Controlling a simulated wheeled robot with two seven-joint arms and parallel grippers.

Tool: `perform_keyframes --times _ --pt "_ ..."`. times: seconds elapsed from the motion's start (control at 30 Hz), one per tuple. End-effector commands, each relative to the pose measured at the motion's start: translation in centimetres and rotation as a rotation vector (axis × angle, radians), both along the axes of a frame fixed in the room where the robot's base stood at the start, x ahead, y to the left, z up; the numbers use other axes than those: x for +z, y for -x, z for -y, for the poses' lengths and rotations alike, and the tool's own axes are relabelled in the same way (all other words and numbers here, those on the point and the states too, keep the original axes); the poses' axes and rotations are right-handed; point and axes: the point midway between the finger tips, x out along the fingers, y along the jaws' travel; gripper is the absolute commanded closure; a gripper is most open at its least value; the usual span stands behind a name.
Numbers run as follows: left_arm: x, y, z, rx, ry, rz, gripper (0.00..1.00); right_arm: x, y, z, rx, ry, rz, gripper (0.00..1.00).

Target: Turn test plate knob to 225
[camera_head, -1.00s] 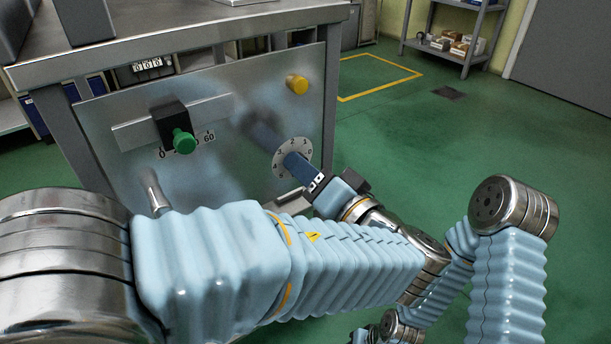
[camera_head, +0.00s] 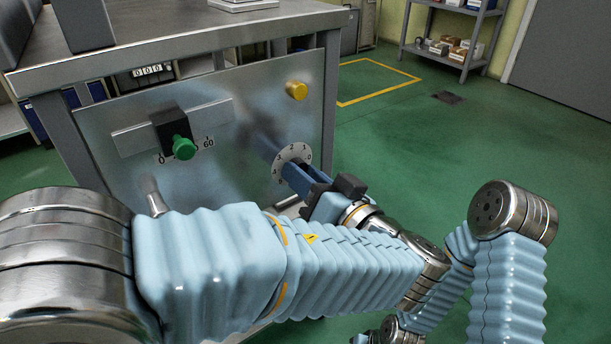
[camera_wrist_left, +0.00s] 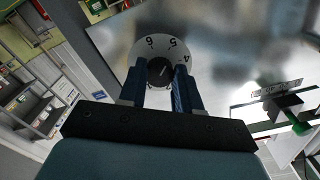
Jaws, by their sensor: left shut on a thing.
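The round white numbered dial (camera_head: 293,154) sits on the lower right of the machine's grey metal front plate (camera_head: 240,120). In the left wrist view the dial (camera_wrist_left: 151,46) shows several black digits, and the dark knob (camera_wrist_left: 160,71) at its centre has a light line on it. My left gripper (camera_head: 293,178) reaches the dial from the front. In the left wrist view its two blue fingers (camera_wrist_left: 163,80) are on either side of the knob and shut on it. In the head view the fingers hide the knob. My right gripper does not show.
A green knob (camera_head: 183,148) on a slider with a 0 to 60 scale is left of the dial. A yellow button (camera_head: 296,90) is above it. A metal lever (camera_head: 153,196) sticks out lower left. A counter (camera_head: 151,72) shows digits. Open green floor lies right.

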Motion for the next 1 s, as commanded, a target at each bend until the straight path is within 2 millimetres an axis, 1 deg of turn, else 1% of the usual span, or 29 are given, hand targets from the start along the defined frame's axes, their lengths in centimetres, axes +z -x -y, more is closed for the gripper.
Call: perform_keyframes --times 0.17,0.2,0.37,0.63,0.73,0.87,1.0 --pt "-0.2 0.1 0.1 -0.003 -0.002 -0.005 0.98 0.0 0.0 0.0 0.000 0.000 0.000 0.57" --pt "-0.2 0.1 0.1 -0.003 -0.002 -0.005 0.66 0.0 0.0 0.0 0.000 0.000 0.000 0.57" --pt "-0.1 0.1 0.1 -0.002 -0.002 -0.004 0.42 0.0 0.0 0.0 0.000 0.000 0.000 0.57" --pt "-0.1 0.1 0.1 -0.001 -0.002 -0.002 0.42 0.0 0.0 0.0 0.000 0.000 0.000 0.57" --pt "0.0 0.5 0.5 -0.002 -0.002 -0.002 0.42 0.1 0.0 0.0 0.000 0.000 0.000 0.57" --pt "0.0 2.3 1.8 -0.005 -0.004 -0.002 0.42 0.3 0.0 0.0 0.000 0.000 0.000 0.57" --pt "0.0 5.1 3.9 -0.006 -0.005 -0.002 0.42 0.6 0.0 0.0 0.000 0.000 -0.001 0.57"
